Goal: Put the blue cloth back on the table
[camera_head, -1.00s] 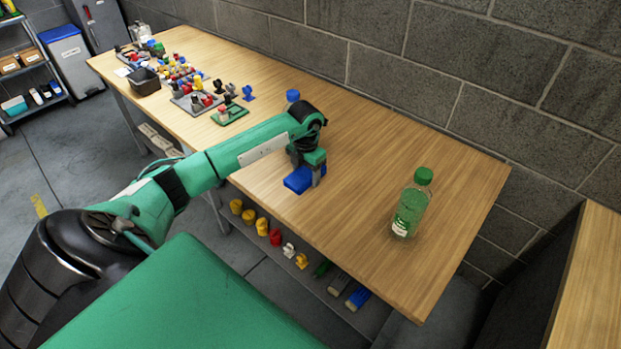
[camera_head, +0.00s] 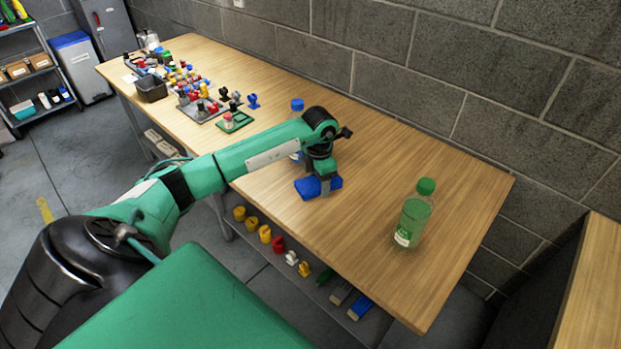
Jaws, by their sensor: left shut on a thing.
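The blue cloth (camera_head: 306,189) is a folded, flat piece near the front edge of the wooden table (camera_head: 376,262). My left gripper (camera_head: 325,188) points down and is shut on the cloth, with a finger in front of it. I cannot tell whether the cloth touches the tabletop or hangs just above it. My right gripper is not in view.
A green-capped bottle (camera_head: 413,217) stands to the right of the cloth. A blue-capped bottle (camera_head: 297,104) stands behind my left arm, partly hidden. Small coloured parts and a dark bin (camera_head: 151,89) fill the table's far left. The right part around the green bottle is clear.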

